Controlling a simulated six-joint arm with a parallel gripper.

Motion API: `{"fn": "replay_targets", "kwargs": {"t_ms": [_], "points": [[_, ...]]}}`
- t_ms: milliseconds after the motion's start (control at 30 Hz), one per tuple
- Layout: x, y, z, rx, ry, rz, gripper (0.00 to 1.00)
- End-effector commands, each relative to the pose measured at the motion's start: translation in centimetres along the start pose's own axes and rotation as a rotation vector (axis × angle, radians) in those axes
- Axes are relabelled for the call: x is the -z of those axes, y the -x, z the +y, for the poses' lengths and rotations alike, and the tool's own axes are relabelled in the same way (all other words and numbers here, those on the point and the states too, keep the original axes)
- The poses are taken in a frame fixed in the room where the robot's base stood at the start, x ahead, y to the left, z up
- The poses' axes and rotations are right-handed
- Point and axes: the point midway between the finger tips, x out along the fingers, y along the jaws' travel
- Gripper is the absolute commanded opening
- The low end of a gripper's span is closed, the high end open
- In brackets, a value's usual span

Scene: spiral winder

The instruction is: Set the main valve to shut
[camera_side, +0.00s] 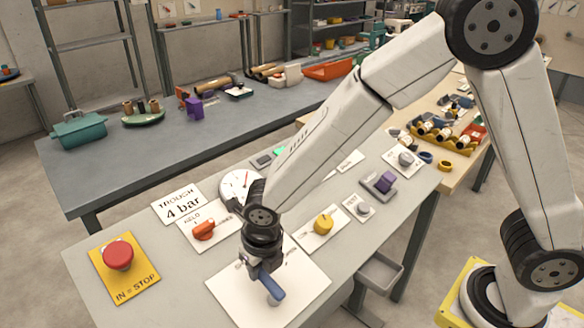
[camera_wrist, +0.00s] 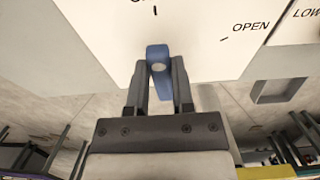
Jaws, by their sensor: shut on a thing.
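The main valve's blue lever (camera_side: 272,288) stands over a white plate (camera_side: 311,284) at the front of the bench. My gripper (camera_side: 264,272) reaches down from above and is shut on this lever. In the wrist view the blue lever (camera_wrist: 157,54) sits between the two fingers of my gripper (camera_wrist: 159,72). The white plate (camera_wrist: 205,40) bears the word OPEN with a tick, to the right of the lever. Another tick lies straight above the lever's end, under a label cut off by the top edge. My gripper hides part of the lever and plate in the side view.
A red stop button (camera_side: 118,254) on a yellow plate is at the left. A red-orange knob (camera_side: 204,230), a round gauge (camera_side: 238,186) and a yellow knob (camera_side: 323,223) stand behind the valve. A grey tray (camera_side: 379,272) hangs at the bench's right edge.

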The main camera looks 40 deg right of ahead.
Motion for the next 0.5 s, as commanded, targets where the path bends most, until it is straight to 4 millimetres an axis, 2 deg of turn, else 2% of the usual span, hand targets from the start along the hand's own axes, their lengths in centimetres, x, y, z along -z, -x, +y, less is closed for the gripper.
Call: {"fn": "replay_targets", "kwargs": {"t_ms": [367, 400, 467, 500], "points": [[-0.05, 0.05, 0.16, -0.001, 0.015, -0.003, 0.00], [-0.05, 0.05, 0.17, -0.001, 0.015, -0.003, 0.42], [-0.05, 0.05, 0.16, 0.000, 0.014, -0.003, 0.61], [-0.04, 0.05, 0.15, 0.000, 0.013, -0.003, 0.65]]}}
